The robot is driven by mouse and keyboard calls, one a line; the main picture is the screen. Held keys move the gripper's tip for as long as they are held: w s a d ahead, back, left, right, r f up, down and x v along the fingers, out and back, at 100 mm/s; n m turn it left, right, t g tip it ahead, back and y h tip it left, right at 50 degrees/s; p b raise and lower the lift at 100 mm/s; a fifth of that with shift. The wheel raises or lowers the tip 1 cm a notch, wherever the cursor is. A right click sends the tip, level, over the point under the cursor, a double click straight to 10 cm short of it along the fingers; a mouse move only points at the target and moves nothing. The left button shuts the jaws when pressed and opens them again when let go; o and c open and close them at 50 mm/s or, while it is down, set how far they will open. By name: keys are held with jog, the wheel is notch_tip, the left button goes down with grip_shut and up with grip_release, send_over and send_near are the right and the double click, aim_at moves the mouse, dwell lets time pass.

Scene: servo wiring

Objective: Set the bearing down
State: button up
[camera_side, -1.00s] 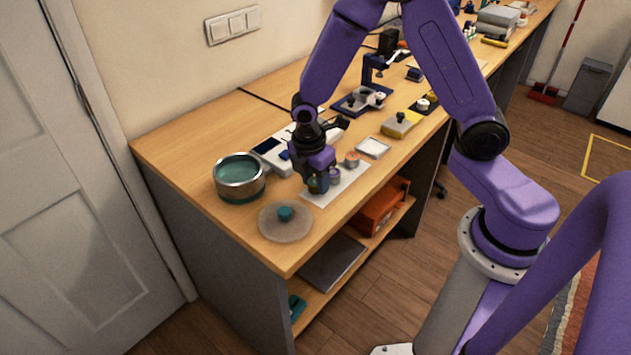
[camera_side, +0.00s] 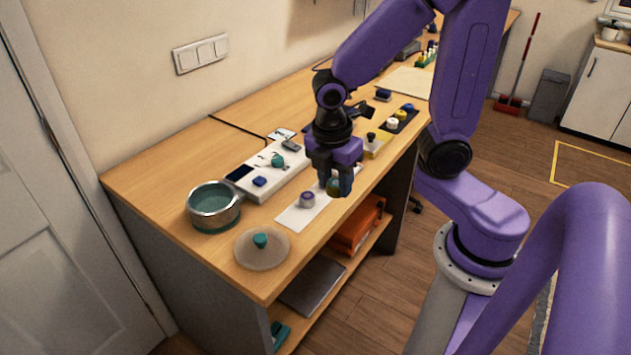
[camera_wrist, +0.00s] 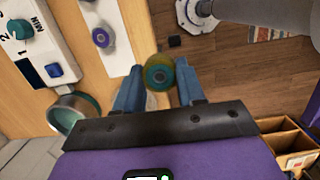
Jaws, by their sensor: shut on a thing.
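My gripper (camera_wrist: 160,72) is shut on an olive-yellow bearing with a teal ring (camera_wrist: 158,75), gripped between its two blue fingertips. In the side view my gripper (camera_side: 335,186) hangs near the front edge of the bench, by the right part of a pale mat (camera_side: 292,217). A grey and purple bearing (camera_side: 307,199) stands on the mat, left of my gripper. It also shows in the wrist view (camera_wrist: 101,38). Whether the held bearing touches anything beneath it cannot be told. The part of the mat behind my gripper is hidden.
A white control box (camera_side: 272,172) with a blue button and teal knob lies behind the mat. A teal-lined metal pot (camera_side: 214,207) and a round lid (camera_side: 262,249) are at the left. The front edge is close.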

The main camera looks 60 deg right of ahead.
jog(key=shift+s+d+r, duration=0.1)
jog(key=shift+s+r, duration=0.25)
jog(key=shift+s, duration=0.45)
jog(key=shift+s+d+r, duration=0.1)
jog(key=shift+s+r, duration=0.2)
jog(key=shift+s, duration=0.45)
